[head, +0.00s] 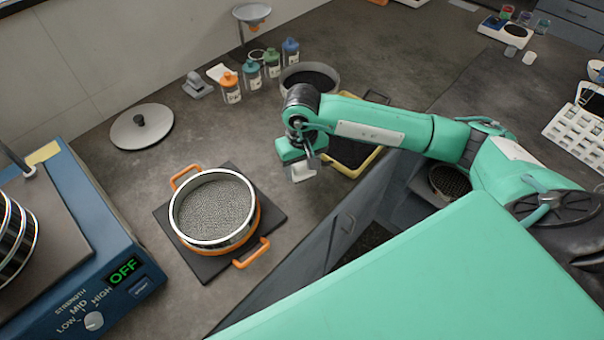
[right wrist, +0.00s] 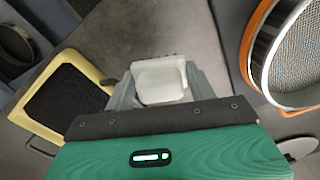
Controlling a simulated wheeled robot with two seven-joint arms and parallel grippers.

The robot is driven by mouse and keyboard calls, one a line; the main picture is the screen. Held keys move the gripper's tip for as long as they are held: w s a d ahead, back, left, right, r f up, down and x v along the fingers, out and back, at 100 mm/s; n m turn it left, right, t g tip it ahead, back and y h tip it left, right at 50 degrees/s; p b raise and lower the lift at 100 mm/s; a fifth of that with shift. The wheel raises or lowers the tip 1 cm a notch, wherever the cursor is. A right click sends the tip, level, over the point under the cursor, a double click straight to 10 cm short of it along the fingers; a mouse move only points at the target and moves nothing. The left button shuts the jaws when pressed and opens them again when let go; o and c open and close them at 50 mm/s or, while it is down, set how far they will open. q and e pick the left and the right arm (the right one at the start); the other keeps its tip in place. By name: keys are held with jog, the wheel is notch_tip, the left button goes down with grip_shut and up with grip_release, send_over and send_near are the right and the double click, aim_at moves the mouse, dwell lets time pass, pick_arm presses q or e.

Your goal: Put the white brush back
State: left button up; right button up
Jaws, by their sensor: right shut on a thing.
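My right gripper (head: 301,164) is shut on the white brush (head: 302,174), which hangs over the counter, right of the sieve (head: 172,208). In the right wrist view the brush (right wrist: 160,82) sits between the two fingers of the gripper (right wrist: 160,88). Its bristles cannot be made out clearly. A yellow-rimmed tray with a dark inside (head: 350,176) lies just behind and right of the gripper, partly hidden by my arm; it shows at the left in the wrist view (right wrist: 42,84). My left gripper is not in view.
The sieve stands in an orange-handled pan on a dark square plate (head: 207,275). A blue shaker reading OFF (head: 120,270) is at left. A round lid (head: 141,127), several bottles (head: 252,75) and a dark-filled bowl (head: 310,76) stand behind.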

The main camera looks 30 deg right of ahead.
aim_at(302, 176)
notch_tip(302, 176, down, 4)
jog(key=shift+r+p, duration=0.2)
jog(key=shift+p, duration=0.15)
jog(key=shift+f, duration=0.25)
jog(key=o, duration=1)
jog(key=shift+c, duration=0.2)
pick_arm(q)
jog(key=shift+s+d+r, duration=0.1)
jog(key=shift+s+d, duration=0.15)
jog(key=shift+s+a, duration=0.1)
jog(key=shift+s, duration=0.05)
